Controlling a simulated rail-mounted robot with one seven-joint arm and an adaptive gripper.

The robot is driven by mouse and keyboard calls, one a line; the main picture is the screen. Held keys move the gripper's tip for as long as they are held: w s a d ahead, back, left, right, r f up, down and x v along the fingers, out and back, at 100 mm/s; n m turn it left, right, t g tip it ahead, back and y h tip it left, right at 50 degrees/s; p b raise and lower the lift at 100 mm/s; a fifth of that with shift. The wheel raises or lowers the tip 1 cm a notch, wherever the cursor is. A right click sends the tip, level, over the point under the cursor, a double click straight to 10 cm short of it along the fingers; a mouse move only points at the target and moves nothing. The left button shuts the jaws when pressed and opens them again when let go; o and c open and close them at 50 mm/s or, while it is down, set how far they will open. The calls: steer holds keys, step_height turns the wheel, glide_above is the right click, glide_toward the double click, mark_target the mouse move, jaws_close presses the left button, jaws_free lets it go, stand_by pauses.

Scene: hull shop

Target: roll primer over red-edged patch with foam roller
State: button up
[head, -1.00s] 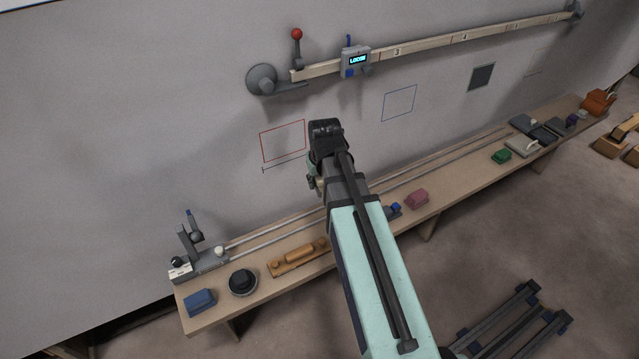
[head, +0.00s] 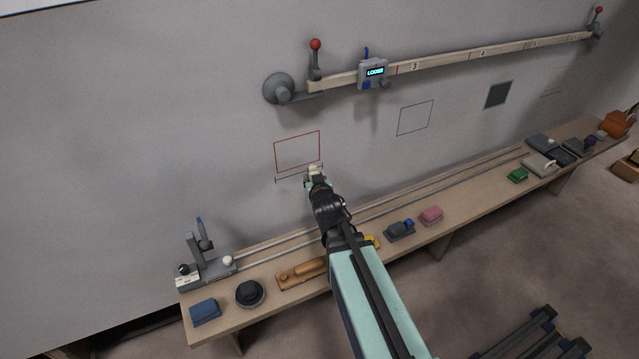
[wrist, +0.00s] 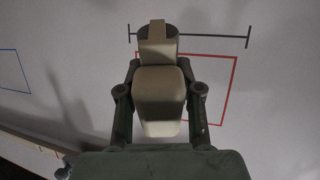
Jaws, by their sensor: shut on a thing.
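The red-edged patch (head: 298,152) is an outlined square on the pale hull wall, its inside the same grey as the wall. A black scale line (head: 299,174) runs just below it. My gripper (head: 315,178) is at that line's right part, below the patch. In the wrist view my gripper (wrist: 159,92) is shut on the cream handle of a tool, seemingly the foam roller (wrist: 158,88), with a dark grey rounded end at the top. The tool hides part of the red outline (wrist: 234,85). Whether it touches the wall I cannot tell.
A rail with a display box reading LOOSE (head: 373,73) crosses above. A blue outline (head: 415,118) and a dark grey square (head: 498,95) are to the right. The bench (head: 460,232) below holds blocks, a black puck (head: 249,293), a wooden-handled tool (head: 300,271) and a clamp stand (head: 203,262).

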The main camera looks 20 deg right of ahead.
steer(key=shift+a+r+n+t+y, duration=0.15)
steer(key=shift+a+n+t+y, duration=0.05)
steer(key=shift+a+t, duration=0.35)
steer(key=shift+a+r+n+t+y, duration=0.15)
steer(key=shift+a+n+t+y, duration=0.05)
steer(key=shift+a+t, duration=0.3)
steer(key=shift+a, duration=0.2)
steer(key=shift+s+a+r+n+t+y+b, duration=0.8)
steer(key=shift+s+a+n+t+y, duration=0.8)
steer(key=shift+a, duration=1.1)
steer(key=shift+m, duration=0.4)
steer(key=shift+w+a+b, duration=0.15)
steer(key=shift+w, duration=0.95)
steer(key=shift+w+a+b, duration=0.2)
steer(key=shift+w, duration=0.85)
steer(key=shift+w+a+b, duration=0.15)
steer(key=shift+w, duration=0.95)
